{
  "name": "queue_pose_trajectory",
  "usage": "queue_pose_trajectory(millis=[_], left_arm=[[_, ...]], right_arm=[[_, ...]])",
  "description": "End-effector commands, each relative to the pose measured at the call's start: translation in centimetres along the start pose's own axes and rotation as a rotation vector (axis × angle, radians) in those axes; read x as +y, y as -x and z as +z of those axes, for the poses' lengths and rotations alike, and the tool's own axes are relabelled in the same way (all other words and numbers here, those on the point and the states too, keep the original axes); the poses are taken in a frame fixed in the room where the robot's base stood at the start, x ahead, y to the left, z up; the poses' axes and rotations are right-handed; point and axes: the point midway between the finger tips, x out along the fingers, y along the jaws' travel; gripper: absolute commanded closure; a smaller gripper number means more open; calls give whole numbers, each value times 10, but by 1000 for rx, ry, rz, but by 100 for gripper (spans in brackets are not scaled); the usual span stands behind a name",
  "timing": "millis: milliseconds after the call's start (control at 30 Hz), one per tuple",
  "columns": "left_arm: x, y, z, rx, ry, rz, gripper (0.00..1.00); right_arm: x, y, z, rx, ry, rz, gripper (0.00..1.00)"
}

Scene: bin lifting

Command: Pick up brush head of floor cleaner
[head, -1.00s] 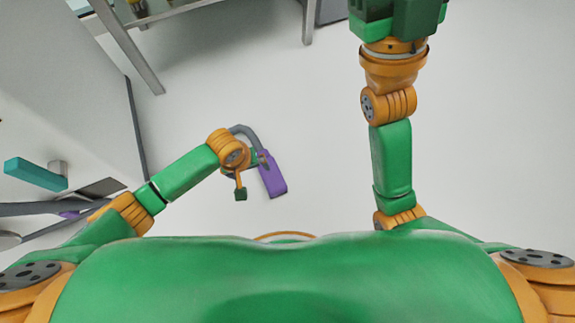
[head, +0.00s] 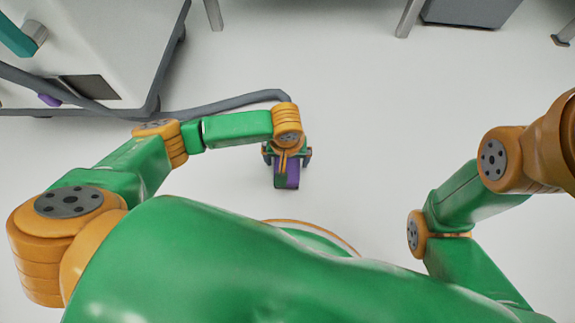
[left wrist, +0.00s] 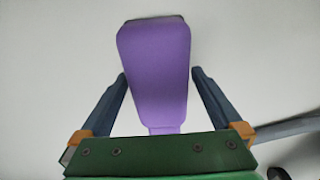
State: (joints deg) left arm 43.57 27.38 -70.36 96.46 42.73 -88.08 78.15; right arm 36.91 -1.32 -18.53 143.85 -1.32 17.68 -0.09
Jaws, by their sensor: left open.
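The purple brush head (head: 288,176) is below my left gripper (head: 287,155) in the head view, partly hidden by the wrist and fingers. In the left wrist view the brush head (left wrist: 157,62) is a long purple block with rounded corners, its narrow neck running down towards the palm. My left gripper (left wrist: 160,76) is open, with one dark finger on each side of the purple block and a visible gap on each side. Whether the head touches the floor is unclear. My right gripper is outside the head view, beyond the right edge.
A grey hose (head: 225,105) runs from near my left wrist to the white floor-cleaner body (head: 100,45) at the upper left. A dark grey box (head: 470,10) and table legs stand at the top. The light floor (head: 365,150) right of my left gripper is clear.

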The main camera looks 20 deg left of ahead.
Motion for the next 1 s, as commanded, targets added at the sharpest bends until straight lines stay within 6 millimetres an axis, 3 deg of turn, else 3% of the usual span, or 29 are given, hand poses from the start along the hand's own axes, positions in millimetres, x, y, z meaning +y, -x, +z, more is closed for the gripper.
queue_pose_trajectory(millis=[100,433,667,767,933,1000], left_arm=[[0,2,0,0,0,0,0],[0,2,0,0,0,0,89],[0,3,0,0,0,1,90],[0,13,-1,0,0,1,90],[-4,52,-3,-3,1,0,90],[-16,73,2,-3,0,-1,90]], right_arm=[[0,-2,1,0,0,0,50],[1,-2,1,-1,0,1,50],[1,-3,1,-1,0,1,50],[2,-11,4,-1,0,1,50],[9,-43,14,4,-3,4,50],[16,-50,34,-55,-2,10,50]])
